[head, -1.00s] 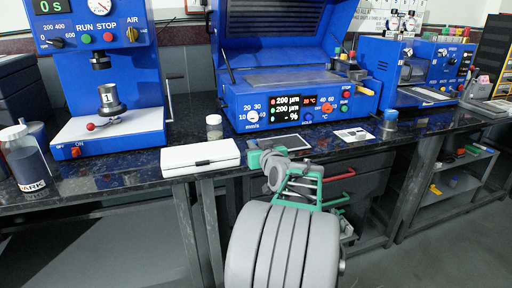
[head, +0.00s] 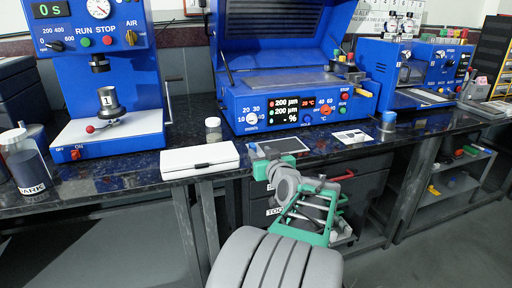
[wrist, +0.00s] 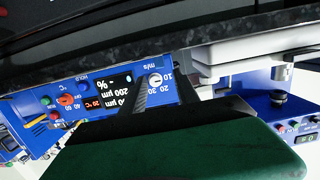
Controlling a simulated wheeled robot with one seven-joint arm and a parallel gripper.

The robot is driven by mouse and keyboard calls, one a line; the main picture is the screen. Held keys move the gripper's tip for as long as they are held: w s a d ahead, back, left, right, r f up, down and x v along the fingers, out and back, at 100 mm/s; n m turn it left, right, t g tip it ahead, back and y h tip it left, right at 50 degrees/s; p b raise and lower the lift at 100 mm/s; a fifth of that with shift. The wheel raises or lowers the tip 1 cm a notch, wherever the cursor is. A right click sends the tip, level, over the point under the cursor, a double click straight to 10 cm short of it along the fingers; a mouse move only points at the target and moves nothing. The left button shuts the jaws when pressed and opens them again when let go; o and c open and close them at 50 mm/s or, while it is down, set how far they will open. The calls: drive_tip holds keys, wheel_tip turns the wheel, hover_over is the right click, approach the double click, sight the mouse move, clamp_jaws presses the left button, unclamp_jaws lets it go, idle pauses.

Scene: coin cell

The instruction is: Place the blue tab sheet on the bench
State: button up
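I cannot pick out a plainly blue tab sheet. A dark flat sheet with a pale edge (head: 284,145) lies on the bench (head: 110,182) in front of the middle blue machine; its colour is hard to tell. My gripper (head: 257,152) is at the bench's front edge, at the left end of this sheet in the head view. Its fingers are too small there to tell whether it holds anything. In the wrist view a dark finger-like part (wrist: 140,95) shows above a large dark green surface, with the machine's panel behind.
A white case (head: 200,160) and a small jar (head: 213,129) stand left of the sheet. A white printed card (head: 352,136) and a blue-topped container (head: 389,122) are to the right. Blue machines line the back. A red drawer handle (head: 341,178) is below the bench edge.

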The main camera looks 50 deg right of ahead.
drive_tip(key=f+v, duration=0.1)
drive_tip(key=v, duration=0.5)
drive_tip(key=w+a+f+n+g+y, duration=0.1)
drive_tip(key=w+a+f+g+y, duration=0.2)
drive_tip(key=a, duration=0.5)
drive_tip(key=w+a+f+n+y, duration=0.2)
drive_tip(key=a+f, duration=0.3)
drive_tip(key=a, duration=0.3)
drive_tip(key=w+a+f+n+g+y, duration=0.1)
drive_tip(key=w+a+f+g+y, duration=0.2)
drive_tip(key=a, duration=0.5)
drive_tip(key=s+a+f+n+g, duration=0.1)
drive_tip(key=s+a+f+g, duration=0.2)
drive_tip(key=s+a, duration=0.3)
drive_tip(key=s+a+f+n+g, duration=0.1)
drive_tip(key=s+a+f+g, duration=0.1)
drive_tip(key=s+a+f, duration=0.3)
drive_tip(key=s+a, duration=0.1)
drive_tip(key=a, duration=0.3)
drive_tip(key=shift+s+a+g, duration=0.3)
drive_tip(key=shift+s+g, duration=0.05)
drive_tip(key=shift+g, duration=0.05)
